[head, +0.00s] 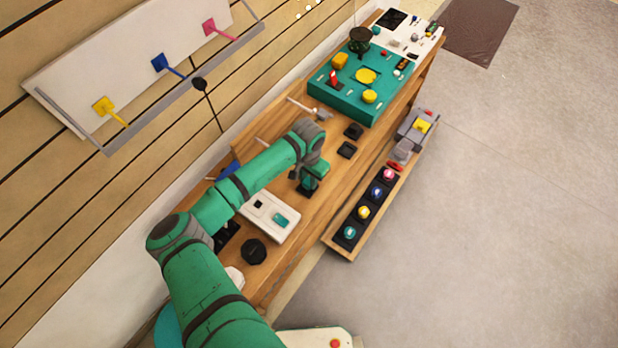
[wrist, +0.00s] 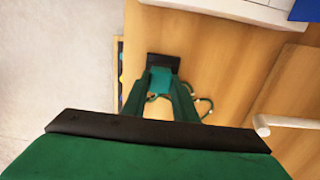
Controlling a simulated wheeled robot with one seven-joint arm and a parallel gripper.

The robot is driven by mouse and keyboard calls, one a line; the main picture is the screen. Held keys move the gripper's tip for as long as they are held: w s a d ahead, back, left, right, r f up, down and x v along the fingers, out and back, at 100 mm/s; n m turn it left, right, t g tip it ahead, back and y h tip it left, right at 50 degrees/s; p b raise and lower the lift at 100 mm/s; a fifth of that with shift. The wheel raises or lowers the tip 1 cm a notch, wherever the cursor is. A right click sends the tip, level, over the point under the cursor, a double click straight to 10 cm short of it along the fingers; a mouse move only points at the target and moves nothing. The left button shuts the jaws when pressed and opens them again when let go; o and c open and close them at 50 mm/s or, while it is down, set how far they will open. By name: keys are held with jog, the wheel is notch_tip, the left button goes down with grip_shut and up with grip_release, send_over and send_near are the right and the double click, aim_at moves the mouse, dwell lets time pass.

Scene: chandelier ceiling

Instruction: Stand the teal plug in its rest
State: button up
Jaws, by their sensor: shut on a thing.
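The teal plug (wrist: 160,80) is between the fingertips of my gripper (wrist: 158,86) in the wrist view. My gripper is shut on it. A black block (wrist: 163,62), which looks like the rest, lies right at the plug's far end; I cannot tell whether the plug is seated in it or only above it. A thin dark cable (wrist: 207,104) loops beside the right finger. In the head view my gripper (head: 306,186) points down over the wooden bench, and the plug is mostly hidden by it.
Two black blocks (head: 347,149) (head: 353,131) sit further along the bench (head: 328,157). A white device (head: 270,215) and a black round knob (head: 253,251) are nearer. A tray of coloured buttons (head: 350,233) runs along the right edge. A teal console (head: 345,95) stands beyond.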

jog(key=shift+a, duration=0.3)
jog(key=shift+s+d+f, duration=0.1)
jog(key=shift+d+f, duration=0.05)
jog(key=shift+f, duration=0.1)
jog(key=shift+f, duration=0.3)
dwell(0.6)
jog(key=shift+f, duration=0.1)
jog(key=shift+f, duration=0.15)
dwell(0.5)
jog(key=o, duration=1.1)
jog(key=shift+c, duration=1.1)
